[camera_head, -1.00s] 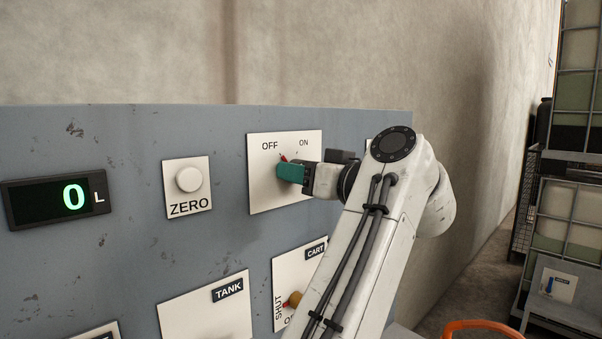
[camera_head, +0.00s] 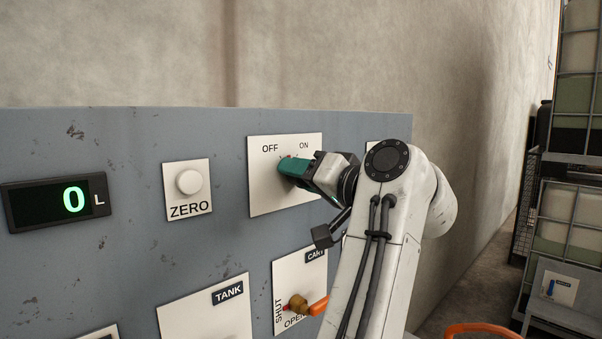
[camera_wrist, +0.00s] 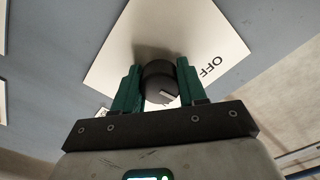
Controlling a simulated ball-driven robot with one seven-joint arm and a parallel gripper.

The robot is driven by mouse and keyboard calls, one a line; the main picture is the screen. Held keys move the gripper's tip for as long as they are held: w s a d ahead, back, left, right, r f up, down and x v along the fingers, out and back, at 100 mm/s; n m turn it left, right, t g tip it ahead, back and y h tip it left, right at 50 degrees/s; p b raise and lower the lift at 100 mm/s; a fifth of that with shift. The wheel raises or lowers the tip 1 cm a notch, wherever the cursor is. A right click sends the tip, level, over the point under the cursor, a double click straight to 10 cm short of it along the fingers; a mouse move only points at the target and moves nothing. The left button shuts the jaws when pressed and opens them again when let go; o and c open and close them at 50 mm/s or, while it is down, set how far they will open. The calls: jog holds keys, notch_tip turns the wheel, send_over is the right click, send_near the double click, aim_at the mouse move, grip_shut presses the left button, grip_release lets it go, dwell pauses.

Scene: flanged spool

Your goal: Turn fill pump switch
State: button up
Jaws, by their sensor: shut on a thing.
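The fill pump switch is a dark round knob (camera_wrist: 159,84) on a white plate (camera_head: 262,190) marked OFF and ON, set in a grey-blue panel. My gripper (camera_wrist: 158,88) has its two green fingers shut around the knob, one on each side, in the wrist view. In the head view my gripper (camera_head: 292,167) reaches the plate from the right and hides the knob. The gripper is rolled, with the wrist camera low. The knob's pointer cannot be made out in the head view.
A display (camera_head: 58,201) reads 0 L at left, beside a ZERO button (camera_head: 189,182). Below the switch is the CART valve with an orange handle (camera_head: 318,306), close to my arm. A TANK plate (camera_head: 205,312) is to its left. Stacked tanks (camera_head: 570,215) stand at right.

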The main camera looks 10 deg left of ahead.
jog(key=m+p, duration=0.2)
jog(key=m, duration=0.3)
jog(key=shift+f, duration=0.1)
jog(key=shift+m+p, duration=0.8)
jog(key=shift+m, duration=0.6)
jog(key=shift+f+m, duration=0.15)
jog(key=shift+m, duration=0.15)
jog(key=o, duration=1.1)
jog(key=shift+c, duration=0.2)
jog(key=shift+r, duration=0.2)
jog(key=shift+s, duration=0.1)
jog(key=b+v, duration=0.2)
jog(key=v, duration=0.8)
jog(key=shift+s+d+b, duration=0.25)
jog(key=shift+d+b, duration=0.05)
jog(key=shift+b, duration=0.1)
